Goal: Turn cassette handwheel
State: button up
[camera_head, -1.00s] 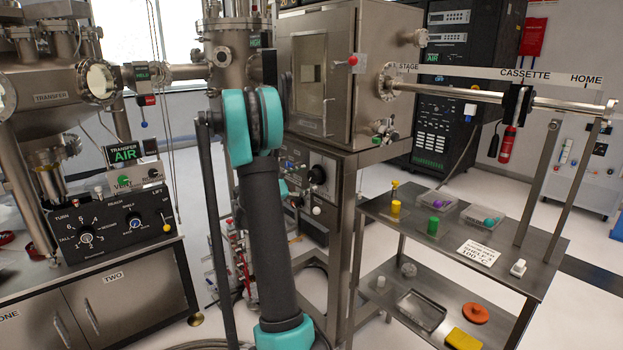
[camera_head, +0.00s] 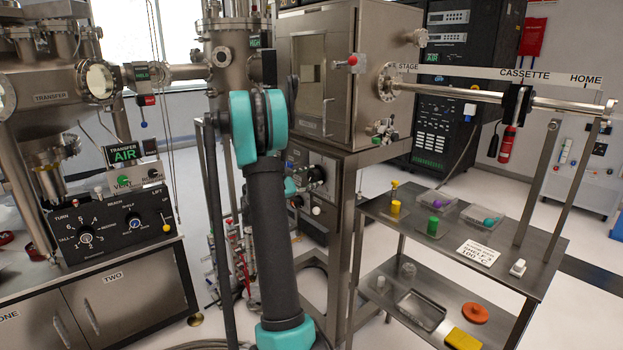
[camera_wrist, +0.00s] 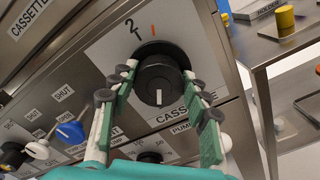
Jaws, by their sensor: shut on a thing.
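The cassette handwheel (camera_wrist: 160,78) is a round black knob on a steel panel in the wrist view, with a white plate behind it. A "2" and a red tick show above it, and a "CASSETTE" label lies below right. A short white line on the knob's face runs roughly up and down in the picture. My gripper (camera_wrist: 161,84) has its green fingers with dark pads on either side of the knob and is shut on it. In the head view my arm covers part of this panel, and I cannot make out the grip there.
A blue-handled switch (camera_wrist: 70,131) and other small controls sit at the wrist view's lower left. A smaller black knob (camera_wrist: 149,157) is below the handwheel. In the head view, a steel shelf table (camera_head: 465,275) with cups and trays stands to the right, under a long horizontal rod (camera_head: 450,92).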

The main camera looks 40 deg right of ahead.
jog(key=shift+f+m, duration=0.1)
jog(key=shift+m, duration=2.1)
jog(key=o, duration=1.2)
jog(key=shift+c, duration=0.2)
jog(key=s+a, duration=0.1)
jog(key=a, duration=1.1)
